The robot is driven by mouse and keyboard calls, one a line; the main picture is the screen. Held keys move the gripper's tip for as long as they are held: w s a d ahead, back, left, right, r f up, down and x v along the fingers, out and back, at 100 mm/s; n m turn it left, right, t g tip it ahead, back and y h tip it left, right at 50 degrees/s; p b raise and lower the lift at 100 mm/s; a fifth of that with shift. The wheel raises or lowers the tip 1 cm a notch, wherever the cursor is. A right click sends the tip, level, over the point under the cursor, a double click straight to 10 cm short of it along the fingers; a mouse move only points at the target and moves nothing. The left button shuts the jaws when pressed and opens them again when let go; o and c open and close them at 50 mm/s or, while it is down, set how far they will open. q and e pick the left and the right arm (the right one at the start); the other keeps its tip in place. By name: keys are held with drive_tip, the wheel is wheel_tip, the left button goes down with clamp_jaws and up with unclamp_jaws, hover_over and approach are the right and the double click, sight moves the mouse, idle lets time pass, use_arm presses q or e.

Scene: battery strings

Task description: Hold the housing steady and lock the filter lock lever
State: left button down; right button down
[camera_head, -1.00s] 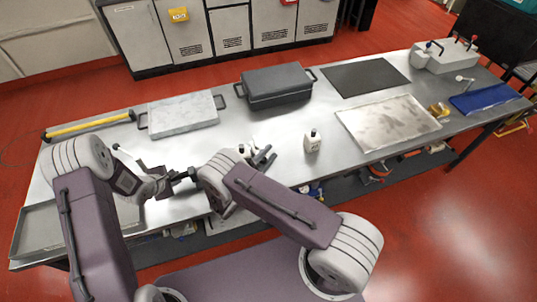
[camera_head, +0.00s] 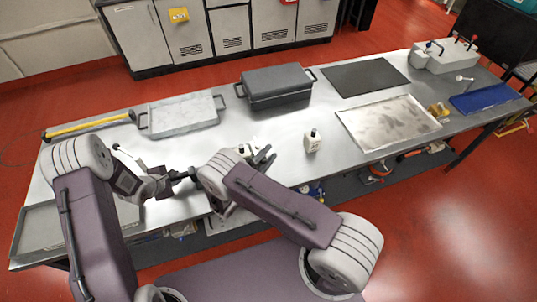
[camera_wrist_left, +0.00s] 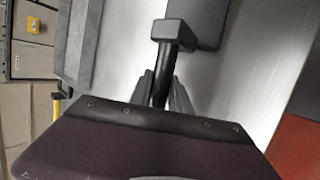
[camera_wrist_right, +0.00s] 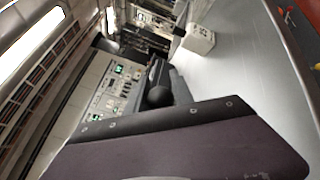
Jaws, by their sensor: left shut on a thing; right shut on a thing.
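In the head view my left gripper (camera_head: 164,184) is at the near left of the bench, by a dark bar (camera_head: 182,176). The left wrist view shows its fingers shut around this black bar (camera_wrist_left: 161,88), which ends in a dark block on a dark grey body, likely the housing (camera_wrist_left: 196,22). My right gripper (camera_head: 264,157) is just right of there. In the right wrist view it is shut on a part with a round black knob (camera_wrist_right: 158,96), likely the lock lever. My right wrist hides most of the housing in the head view.
Behind are a grey handled tray (camera_head: 182,114), a dark lidded case (camera_head: 276,84) and a yellow bar (camera_head: 92,124). A metal plate (camera_head: 388,122) lies right. Bare bench surrounds the white block.

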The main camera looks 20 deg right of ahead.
drive_tip(key=shift+d, duration=0.1)
idle(0.3)
drive_tip(key=shift+w+d+n+t+y, duration=0.4)
drive_tip(key=shift+d+n+t+y, duration=0.2)
drive_tip(key=shift+n+t+y, duration=0.8)
drive_tip(key=shift+w+d+n+t+y, duration=0.5)
drive_tip(key=shift+n+t+y, duration=0.5)
drive_tip(key=shift+y, duration=0.65)
drive_tip(key=shift+w+d+n+t+y, duration=0.35)
drive_tip(key=shift+d+n+t+y, duration=0.3)
drive_tip(key=shift+n+t+y, duration=0.6)
drive_tip(key=shift+g+y, duration=0.25)
drive_tip(key=shift+y, duration=0.25)
drive_tip(key=c, duration=1.1)
unclamp_jaws()
